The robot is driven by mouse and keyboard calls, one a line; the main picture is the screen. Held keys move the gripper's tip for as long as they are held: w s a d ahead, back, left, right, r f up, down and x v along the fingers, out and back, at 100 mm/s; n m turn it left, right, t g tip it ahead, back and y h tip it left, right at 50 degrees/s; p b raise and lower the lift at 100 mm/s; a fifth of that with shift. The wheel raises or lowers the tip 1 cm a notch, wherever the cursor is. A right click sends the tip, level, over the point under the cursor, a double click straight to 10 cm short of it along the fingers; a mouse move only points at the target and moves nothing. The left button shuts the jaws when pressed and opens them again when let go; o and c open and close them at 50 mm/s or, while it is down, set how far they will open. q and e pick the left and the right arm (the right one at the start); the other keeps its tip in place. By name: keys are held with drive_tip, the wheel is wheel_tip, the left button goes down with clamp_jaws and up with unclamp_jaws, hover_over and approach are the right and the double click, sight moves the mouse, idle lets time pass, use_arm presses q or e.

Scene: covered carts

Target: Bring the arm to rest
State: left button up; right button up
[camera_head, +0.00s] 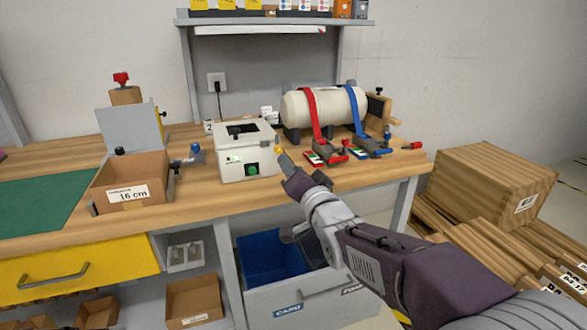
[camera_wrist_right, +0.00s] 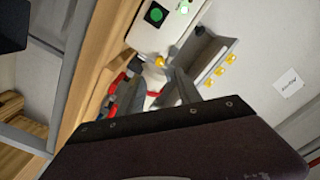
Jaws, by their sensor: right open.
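My right arm comes in from the lower right in the head view. Its gripper (camera_head: 288,168) is over the front edge of the workbench, just right of a white box with a green button (camera_head: 250,156). The wrist view shows the right gripper (camera_wrist_right: 156,85) with its fingers apart. A small yellow knob (camera_wrist_right: 159,62) shows by the fingertips, and also in the head view (camera_head: 279,149); I cannot tell whether they touch it. The box's green button (camera_wrist_right: 156,14) is at the top of the wrist view. My left gripper is not in view.
A cream cylinder (camera_head: 299,107) with red and blue straps stands behind my gripper on the workbench (camera_head: 215,206). A cardboard bin (camera_head: 110,177) is at left. An open drawer (camera_head: 312,299) with a blue bin is below my forearm. Wooden crates (camera_head: 488,170) stand at right.

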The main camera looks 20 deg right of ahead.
drive_tip(key=s+f+n+g, duration=0.15)
drive_tip(key=f+g, duration=0.25)
drive_tip(key=f, duration=0.6)
drive_tip(key=s+f+g, duration=0.3)
drive_tip(key=f, duration=0.7)
drive_tip(key=s+f+n+g, duration=0.3)
drive_tip(key=s+f+g, duration=0.2)
drive_tip(key=s+f, duration=0.3)
drive_tip(key=s+f+n+g, duration=0.3)
drive_tip(key=s+f+g, duration=0.25)
drive_tip(key=s, duration=0.55)
wheel_tip(320, 180, up, 29)
drive_tip(key=p, duration=2.9)
drive_tip(key=shift+w+a+n+t, duration=0.15)
drive_tip(key=shift+a+n+t, duration=0.05)
drive_tip(key=shift+n+t, duration=0.15)
drive_tip(key=shift+o, duration=0.5)
